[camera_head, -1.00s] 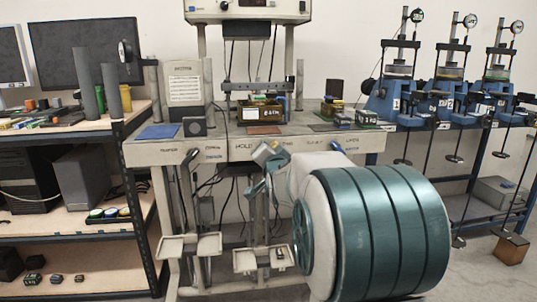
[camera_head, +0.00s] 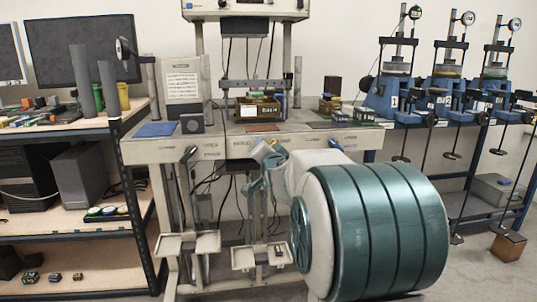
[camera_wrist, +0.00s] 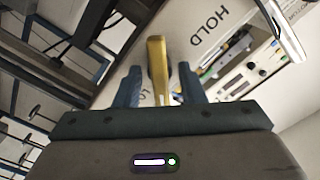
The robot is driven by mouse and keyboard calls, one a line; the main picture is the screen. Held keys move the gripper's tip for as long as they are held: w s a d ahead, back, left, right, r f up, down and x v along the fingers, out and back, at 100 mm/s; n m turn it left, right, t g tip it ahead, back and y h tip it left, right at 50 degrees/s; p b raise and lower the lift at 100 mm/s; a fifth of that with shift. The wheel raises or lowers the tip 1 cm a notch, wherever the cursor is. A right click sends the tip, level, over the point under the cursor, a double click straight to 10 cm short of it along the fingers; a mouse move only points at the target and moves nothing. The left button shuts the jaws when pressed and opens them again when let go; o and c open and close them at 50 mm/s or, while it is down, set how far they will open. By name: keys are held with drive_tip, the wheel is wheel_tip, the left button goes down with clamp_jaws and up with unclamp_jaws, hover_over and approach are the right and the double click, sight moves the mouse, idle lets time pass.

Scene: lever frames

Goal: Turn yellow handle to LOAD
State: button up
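The yellow handle (camera_wrist: 157,62) stands upright in the wrist view, between the two blue fingers of my gripper (camera_wrist: 160,84). The fingers are apart, with a gap between the handle and the right finger. A "HOLD" label (camera_wrist: 210,32) is printed on the pale panel to the right of the handle. Letters starting "LO" are partly hidden by the fingers. In the head view my gripper (camera_head: 264,160) is at the middle of the bench's front panel, and the handle there is hidden or too small to tell.
In the head view, other levers stick out of the front panel at left (camera_head: 188,154) and right (camera_head: 335,144). Small trays (camera_head: 188,243) stand below the bench.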

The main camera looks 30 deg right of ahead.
drive_tip(key=p+v, duration=0.2)
drive_tip(key=v, duration=1.1)
drive_tip(key=shift+s, duration=0.35)
drive_tip(key=shift+a+r, duration=0.1)
drive_tip(key=s+a+r+n+g+y+p, duration=0.2)
drive_tip(key=s+a+r+n+g+p, duration=0.3)
drive_tip(key=s+p, duration=0.5)
drive_tip(key=s+a+r+n+g+y+p, duration=0.3)
drive_tip(key=s+a+r+n+g+p, duration=0.3)
drive_tip(key=p, duration=1.4)
drive_tip(key=s+a+n+g, duration=0.1)
drive_tip(key=s+a+g, duration=0.2)
drive_tip(key=s, duration=0.1)
drive_tip(key=shift+s+a+r+g, duration=0.25)
drive_tip(key=shift+a+r+g, duration=0.05)
drive_tip(key=shift+w, duration=0.1)
